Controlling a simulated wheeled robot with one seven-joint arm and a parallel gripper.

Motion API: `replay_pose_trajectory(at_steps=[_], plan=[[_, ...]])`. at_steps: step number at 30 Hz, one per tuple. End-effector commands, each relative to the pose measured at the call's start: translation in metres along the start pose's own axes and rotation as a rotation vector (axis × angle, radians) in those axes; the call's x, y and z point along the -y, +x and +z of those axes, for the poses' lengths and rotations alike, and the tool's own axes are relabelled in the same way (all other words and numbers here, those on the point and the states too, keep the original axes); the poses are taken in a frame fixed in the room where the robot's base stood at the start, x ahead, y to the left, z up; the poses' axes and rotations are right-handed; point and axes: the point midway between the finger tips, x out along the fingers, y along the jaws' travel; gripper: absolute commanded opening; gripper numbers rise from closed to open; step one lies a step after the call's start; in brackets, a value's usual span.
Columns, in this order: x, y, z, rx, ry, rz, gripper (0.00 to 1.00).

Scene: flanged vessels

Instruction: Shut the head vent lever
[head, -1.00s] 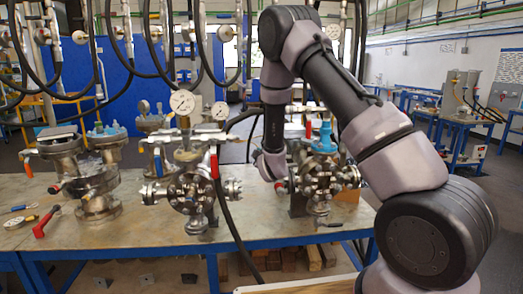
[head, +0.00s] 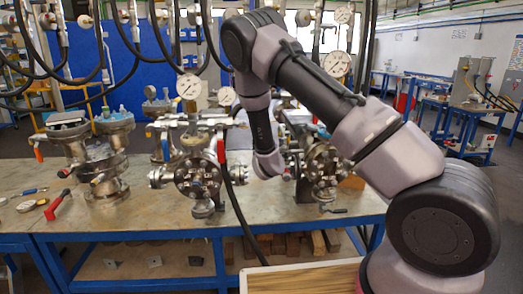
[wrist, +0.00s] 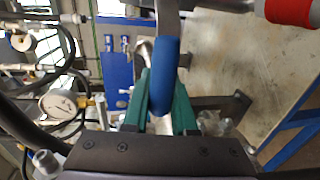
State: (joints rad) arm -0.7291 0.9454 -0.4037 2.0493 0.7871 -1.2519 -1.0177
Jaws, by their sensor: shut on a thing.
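A lever with a blue grip (wrist: 167,60) stands between my gripper's green fingers in the wrist view. My gripper (wrist: 163,86) is shut on this blue grip, with a finger on each side. A bare metal shank continues from the grip at the top of that view. In the head view my wrist hangs between the middle flanged vessel (head: 197,176) and the right flanged vessel (head: 322,164). My fingers and the held lever are hidden there behind my own arm.
A red handle (wrist: 288,11) is close by in the wrist view. A third vessel (head: 108,180) stands left on the metal bench (head: 140,217). A red-handled tool (head: 57,205) lies at its left end. A dark hose (head: 233,200) hangs before the middle vessel. Gauges and hoses hang behind.

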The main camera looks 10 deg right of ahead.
Motion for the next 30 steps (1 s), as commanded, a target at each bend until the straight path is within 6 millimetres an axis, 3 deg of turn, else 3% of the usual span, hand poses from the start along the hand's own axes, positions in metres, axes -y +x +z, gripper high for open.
replay_pose_trajectory(at_steps=[11,12,14,24,30], plan=[[0.003,-0.001,0.001,0.003,-0.004,-0.005,0.00],[0.003,-0.001,0.001,0.003,-0.004,-0.005,0.37],[0.003,-0.001,0.001,0.003,-0.003,-0.005,0.55],[0.001,-0.002,0.000,0.001,-0.003,-0.002,0.55],[0.001,-0.028,-0.001,-0.001,-0.003,-0.003,0.55]])
